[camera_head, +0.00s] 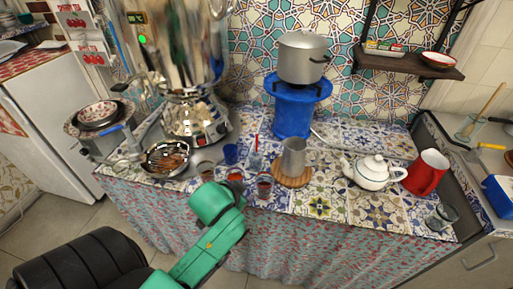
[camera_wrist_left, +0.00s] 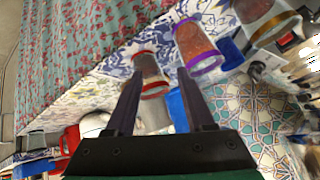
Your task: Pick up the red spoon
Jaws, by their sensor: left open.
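A thin red upright piece (camera_head: 257,142), which looks like the handle of the red spoon, stands in a small clear glass (camera_head: 256,158) on the tiled counter, left of the metal jug. It is too small to tell its full shape. My left gripper (camera_wrist_left: 160,80) is open and empty in the left wrist view. Its two dark fingers point toward a red-rimmed tea glass (camera_wrist_left: 150,68), with a purple-rimmed glass (camera_wrist_left: 197,45) just beyond. In the head view my green left arm reaches the counter's front edge and hides its fingers. The spoon is not clear in the wrist view.
Tea glasses (camera_head: 264,186) line the front edge. A blue cup (camera_head: 230,154), a metal jug (camera_head: 293,158) on a wooden board and a samovar (camera_head: 193,118) stand behind. A white teapot (camera_head: 372,173) and a red mug (camera_head: 426,172) stand to the right.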

